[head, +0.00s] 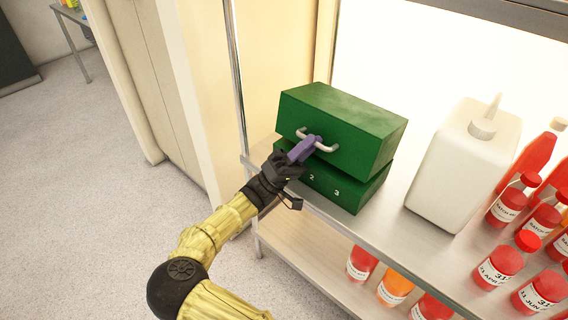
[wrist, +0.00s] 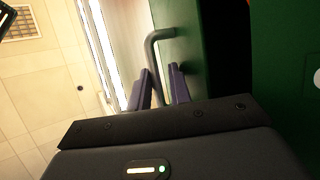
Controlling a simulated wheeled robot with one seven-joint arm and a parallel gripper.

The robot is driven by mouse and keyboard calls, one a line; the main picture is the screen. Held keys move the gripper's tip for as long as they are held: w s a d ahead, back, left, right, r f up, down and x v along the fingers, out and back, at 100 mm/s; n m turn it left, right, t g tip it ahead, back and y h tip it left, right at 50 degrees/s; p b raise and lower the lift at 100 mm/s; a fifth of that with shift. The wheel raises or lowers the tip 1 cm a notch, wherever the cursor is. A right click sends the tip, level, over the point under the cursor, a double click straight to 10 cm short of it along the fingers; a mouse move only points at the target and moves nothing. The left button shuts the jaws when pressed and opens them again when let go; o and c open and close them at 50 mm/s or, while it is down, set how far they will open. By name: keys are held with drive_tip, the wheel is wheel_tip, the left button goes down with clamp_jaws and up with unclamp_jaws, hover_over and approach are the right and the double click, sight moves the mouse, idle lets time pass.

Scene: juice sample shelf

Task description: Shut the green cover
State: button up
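The green cover (head: 342,122) is the upper part of a green box on the shelf. It sits slightly tilted over the lower part (head: 346,190), which bears the numbers 2 and 3. A dark gap shows between the two parts at the right. A pale bar handle (head: 326,147) is on the cover's front. My gripper (head: 311,143) has its purple fingers at the handle. In the wrist view the fingers (wrist: 160,88) are on either side of the grey handle (wrist: 153,47). Whether they press on it is unclear. The fingers hide part of the handle in the head view.
A white jug (head: 460,165) stands right of the box, with several red juice bottles (head: 497,267) further right. More bottles (head: 395,287) are on the lower shelf. A metal post (head: 238,75) rises left of the box. The floor at left is clear.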

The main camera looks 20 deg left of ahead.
drive_tip(key=p+v, duration=0.1)
drive_tip(key=v, duration=1.6)
drive_tip(key=shift+p, duration=0.3)
drive_tip(key=shift+r, duration=0.1)
